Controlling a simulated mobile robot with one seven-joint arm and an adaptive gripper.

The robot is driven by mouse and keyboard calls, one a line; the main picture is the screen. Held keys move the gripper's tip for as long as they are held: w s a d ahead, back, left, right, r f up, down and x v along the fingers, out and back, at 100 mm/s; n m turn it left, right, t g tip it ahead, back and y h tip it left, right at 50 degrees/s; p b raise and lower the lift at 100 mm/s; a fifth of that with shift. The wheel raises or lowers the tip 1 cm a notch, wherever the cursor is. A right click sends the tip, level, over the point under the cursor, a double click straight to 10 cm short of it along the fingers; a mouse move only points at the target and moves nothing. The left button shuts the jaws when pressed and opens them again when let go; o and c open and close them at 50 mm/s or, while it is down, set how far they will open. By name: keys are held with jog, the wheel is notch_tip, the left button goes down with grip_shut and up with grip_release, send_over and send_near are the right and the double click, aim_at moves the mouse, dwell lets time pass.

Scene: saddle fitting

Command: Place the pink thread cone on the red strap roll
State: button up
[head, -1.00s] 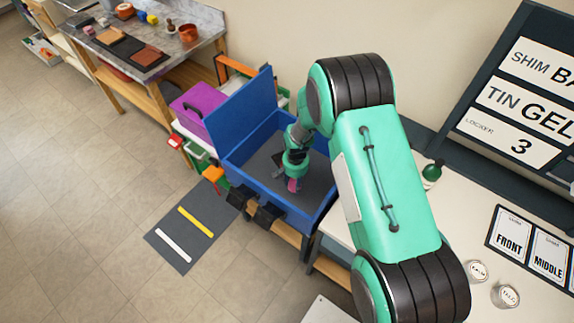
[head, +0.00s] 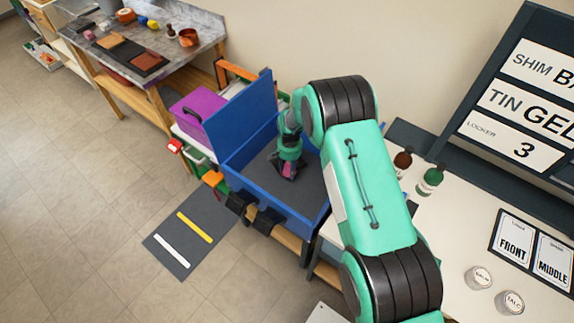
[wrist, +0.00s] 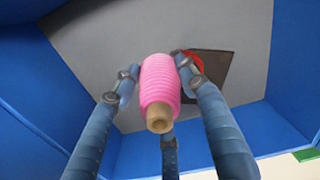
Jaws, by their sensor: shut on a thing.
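The pink thread cone (wrist: 160,85) is ribbed, with a tan core end showing toward the wrist camera. My gripper (wrist: 160,90) has its fingers closed around it. A little pink of the cone (head: 289,169) shows in the head view under my gripper (head: 288,166), inside the blue bin. The red strap roll (wrist: 193,60) is partly hidden behind the cone and a finger in the wrist view. It lies at a dark square (wrist: 217,70) on the bin's grey floor. I cannot tell the height of the cone above the floor.
The blue bin (head: 240,167) has raised walls and an upright lid (head: 237,115) on its left. A purple box (head: 195,108) stands beyond it. Green (head: 431,180) and brown (head: 402,162) bottles stand on the pale table right of my arm.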

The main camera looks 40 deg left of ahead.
jog(key=shift+w+a+f+b, duration=0.15)
jog(key=shift+w+a+b, duration=0.05)
jog(key=shift+w+a, duration=0.8)
jog(key=shift+w+a+f+b, duration=0.1)
jog(key=shift+w+a+b, duration=0.05)
jog(key=shift+w+a, duration=0.8)
jog(key=shift+s+f, duration=0.15)
jog(key=shift+a+f+b, duration=0.1)
jog(key=shift+f+b, duration=0.3)
jog(key=shift+f, duration=1.25)
jog(key=shift+f, duration=0.15)
jog(key=o, duration=1.2)
notch_tip(320, 180, up, 12)
jog(key=p, duration=0.2)
jog(key=shift+r, duration=0.2)
